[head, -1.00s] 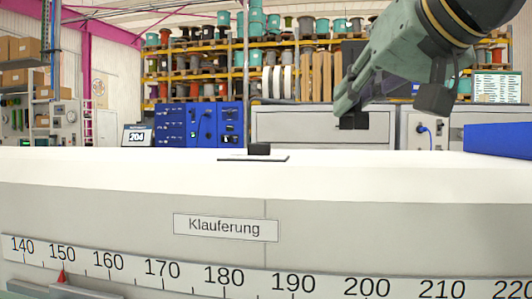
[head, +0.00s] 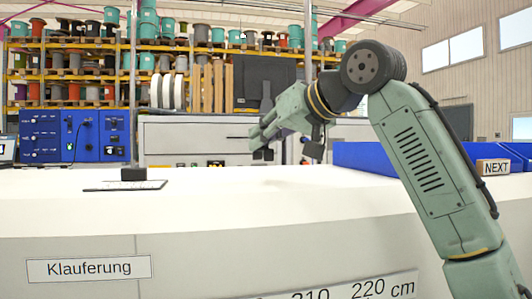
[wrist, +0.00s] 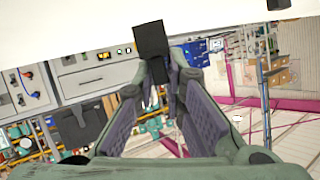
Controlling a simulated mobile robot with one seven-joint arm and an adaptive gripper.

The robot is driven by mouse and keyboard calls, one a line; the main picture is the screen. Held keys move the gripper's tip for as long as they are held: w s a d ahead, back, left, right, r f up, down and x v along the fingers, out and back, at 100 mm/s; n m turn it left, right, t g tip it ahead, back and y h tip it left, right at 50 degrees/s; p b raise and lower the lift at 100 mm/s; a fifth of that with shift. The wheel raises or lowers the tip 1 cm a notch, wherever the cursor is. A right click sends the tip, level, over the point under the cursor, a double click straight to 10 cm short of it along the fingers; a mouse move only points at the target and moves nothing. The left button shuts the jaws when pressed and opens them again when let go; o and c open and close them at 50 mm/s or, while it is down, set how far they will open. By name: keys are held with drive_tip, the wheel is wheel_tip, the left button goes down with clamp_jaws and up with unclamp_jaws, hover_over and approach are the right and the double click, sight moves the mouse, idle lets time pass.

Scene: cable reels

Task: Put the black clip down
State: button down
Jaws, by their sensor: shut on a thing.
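My gripper (head: 263,149) is shut on the black clip (wrist: 151,40), a dark block between the fingertips in the wrist view. In the head view the dark clip (head: 262,155) shows small at the fingertips, a little above the white tabletop's far edge in the picture. I cannot tell its exact height. A similar black block (head: 133,174) sits on a thin dark-edged plate (head: 105,186) on the white table (head: 230,205), left of my gripper.
A blue panel unit (head: 75,135) and shelves of cable reels are behind. The middle of the tabletop is clear.

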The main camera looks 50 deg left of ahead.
sight(267, 156)
drive_tip(key=f, duration=0.1)
drive_tip(key=w+f, duration=0.1)
drive_tip(key=f, duration=0.1)
drive_tip(key=shift+a+f, duration=0.1)
drive_tip(key=shift+a, duration=0.1)
drive_tip(key=shift+s+f, duration=0.1)
drive_tip(key=shift+f, duration=0.1)
drive_tip(key=shift+f, duration=0.2)
drive_tip(key=c, duration=1.7)
unclamp_jaws()
drive_tip(key=shift+o, duration=0.2)
drive_tip(key=shift+r, duration=0.1)
drive_tip(key=shift+d+r, duration=0.15)
drive_tip(key=b+v, duration=0.1)
drive_tip(key=v, duration=1)
drive_tip(key=shift+d+r, duration=0.15)
drive_tip(key=shift+d, duration=0.15)
